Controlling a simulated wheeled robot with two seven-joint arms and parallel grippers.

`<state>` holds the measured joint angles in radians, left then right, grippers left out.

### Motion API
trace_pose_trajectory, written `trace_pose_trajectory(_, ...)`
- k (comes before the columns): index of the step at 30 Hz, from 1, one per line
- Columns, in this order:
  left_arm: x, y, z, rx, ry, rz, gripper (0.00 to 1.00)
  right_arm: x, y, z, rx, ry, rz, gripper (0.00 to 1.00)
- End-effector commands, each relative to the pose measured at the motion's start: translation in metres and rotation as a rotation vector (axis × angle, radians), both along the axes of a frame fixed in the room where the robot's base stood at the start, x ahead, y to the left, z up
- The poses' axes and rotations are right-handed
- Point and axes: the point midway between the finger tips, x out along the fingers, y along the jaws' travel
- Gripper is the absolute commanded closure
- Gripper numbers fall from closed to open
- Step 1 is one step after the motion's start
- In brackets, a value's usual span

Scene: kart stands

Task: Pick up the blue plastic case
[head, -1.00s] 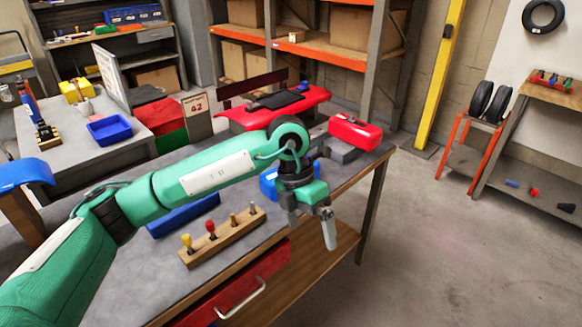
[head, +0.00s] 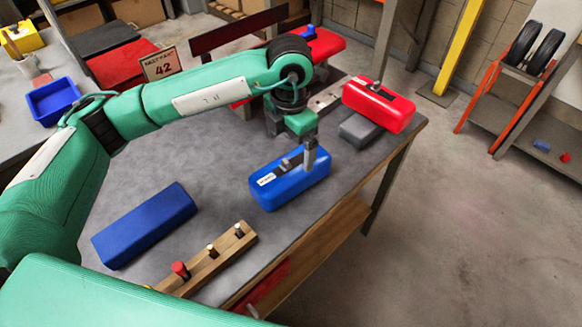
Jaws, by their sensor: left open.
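The blue plastic case (head: 282,188) lies on the grey workbench (head: 225,165), with a dark handle and a small white label on top. My left gripper (head: 291,150) is open, its fingers pointing down at the far side of the case. One finger overlaps the case's top near the handle in the picture; I cannot tell whether it touches. Nothing is between the fingers that I can make out. My right gripper is not in view.
A red case (head: 378,106) and a grey block (head: 360,131) stand right of the blue case. A plain blue block (head: 145,225) and a wooden peg rack (head: 208,262) lie to its left and front.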

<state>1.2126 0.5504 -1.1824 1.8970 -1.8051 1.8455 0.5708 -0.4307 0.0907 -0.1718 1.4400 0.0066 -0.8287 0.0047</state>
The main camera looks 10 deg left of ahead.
Motion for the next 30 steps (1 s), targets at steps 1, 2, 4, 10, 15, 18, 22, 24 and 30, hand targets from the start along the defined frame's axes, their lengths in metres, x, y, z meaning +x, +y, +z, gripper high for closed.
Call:
trace_pose_trajectory(1,0.0,0.001,-0.011,0.002,0.004,0.001,0.0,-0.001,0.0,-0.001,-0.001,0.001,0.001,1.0)
trace_pose_trajectory(2,-0.001,0.0,-0.016,0.001,0.003,0.0,0.0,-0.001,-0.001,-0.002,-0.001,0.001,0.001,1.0)
trace_pose_trajectory(4,0.0,0.0,-0.028,0.0,0.002,0.0,0.0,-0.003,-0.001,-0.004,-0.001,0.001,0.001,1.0)
trace_pose_trajectory(10,0.0,0.0,-0.044,0.0,0.0,0.0,0.0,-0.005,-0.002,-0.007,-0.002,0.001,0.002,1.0)
trace_pose_trajectory(15,0.0,-0.003,-0.061,0.001,0.003,0.0,0.0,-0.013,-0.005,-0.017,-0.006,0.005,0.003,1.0)
trace_pose_trajectory(18,0.0,-0.005,-0.076,0.0,0.002,-0.001,0.0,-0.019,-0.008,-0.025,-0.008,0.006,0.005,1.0)
trace_pose_trajectory(22,0.001,-0.004,-0.091,0.001,0.001,0.0,0.0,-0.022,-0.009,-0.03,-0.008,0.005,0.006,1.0)
trace_pose_trajectory(24,0.001,-0.004,-0.095,0.0,0.0,0.0,0.0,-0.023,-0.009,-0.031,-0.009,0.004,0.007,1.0)
trace_pose_trajectory(30,0.001,-0.004,-0.096,0.0,0.0,0.0,0.0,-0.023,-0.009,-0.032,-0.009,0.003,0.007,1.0)
